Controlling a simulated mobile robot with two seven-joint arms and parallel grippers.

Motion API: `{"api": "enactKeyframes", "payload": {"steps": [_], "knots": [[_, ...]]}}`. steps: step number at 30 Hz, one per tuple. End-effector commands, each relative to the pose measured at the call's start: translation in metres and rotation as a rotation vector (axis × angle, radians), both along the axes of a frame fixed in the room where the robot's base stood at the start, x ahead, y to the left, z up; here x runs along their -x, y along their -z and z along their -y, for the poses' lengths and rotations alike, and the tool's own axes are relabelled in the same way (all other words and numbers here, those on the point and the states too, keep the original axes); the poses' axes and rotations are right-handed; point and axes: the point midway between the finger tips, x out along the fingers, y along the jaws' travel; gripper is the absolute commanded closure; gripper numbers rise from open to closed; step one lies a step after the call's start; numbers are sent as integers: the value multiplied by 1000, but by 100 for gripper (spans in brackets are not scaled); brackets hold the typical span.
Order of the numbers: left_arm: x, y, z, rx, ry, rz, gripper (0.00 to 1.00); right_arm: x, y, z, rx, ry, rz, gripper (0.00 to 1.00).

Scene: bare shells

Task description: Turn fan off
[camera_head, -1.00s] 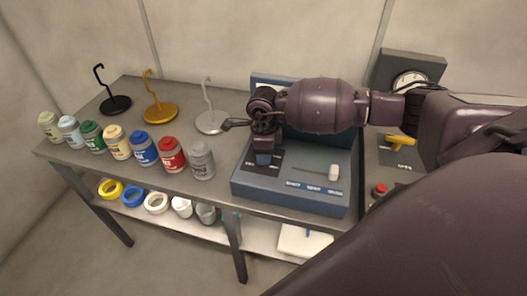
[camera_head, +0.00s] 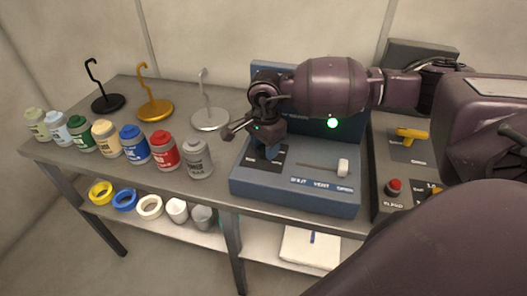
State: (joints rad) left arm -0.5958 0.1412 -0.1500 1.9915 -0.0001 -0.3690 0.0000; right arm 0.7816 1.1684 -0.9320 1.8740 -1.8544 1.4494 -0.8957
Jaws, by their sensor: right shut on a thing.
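A blue control box (camera_head: 290,200) stands on the grey table, with a raised back panel mostly behind my right arm. A lit green lamp (camera_head: 332,122) shows on that panel. On the left of the box's top is a black plate (camera_head: 277,166) with a blue switch handle (camera_head: 271,153) standing up from it. My right gripper (camera_head: 268,146) is shut on this handle from above and hides its upper part. A white slider knob (camera_head: 343,167) sits at the right end of its slot, near the label "OPEN". My left gripper is out of view.
Several paint jars (camera_head: 133,146) line the table's front edge. Black, gold and silver hook stands (camera_head: 210,117) stand behind them. On the right, a grey panel (camera_head: 391,169) carries a yellow handle (camera_head: 411,134) and a red button (camera_head: 394,187). Several rings and cups lie below.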

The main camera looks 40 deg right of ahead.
Motion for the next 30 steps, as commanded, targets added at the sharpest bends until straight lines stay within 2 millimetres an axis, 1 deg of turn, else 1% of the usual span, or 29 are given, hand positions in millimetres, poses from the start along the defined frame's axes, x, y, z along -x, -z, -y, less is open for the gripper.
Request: {"api": "enactKeyframes", "payload": {"steps": [1, 10, 16, 21, 30], "knots": [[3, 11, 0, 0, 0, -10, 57, 0, 5, 0, 1, -46, -3, 81], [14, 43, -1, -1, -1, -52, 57, 0, 5, 0, 0, -330, -4, 81], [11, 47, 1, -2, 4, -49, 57, 0, 5, 0, -1, -520, -4, 81], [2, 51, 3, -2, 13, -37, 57, 0, 5, 0, -1, -681, -4, 81], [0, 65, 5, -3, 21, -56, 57, -1, 5, 0, -2, -963, -4, 81]]}}
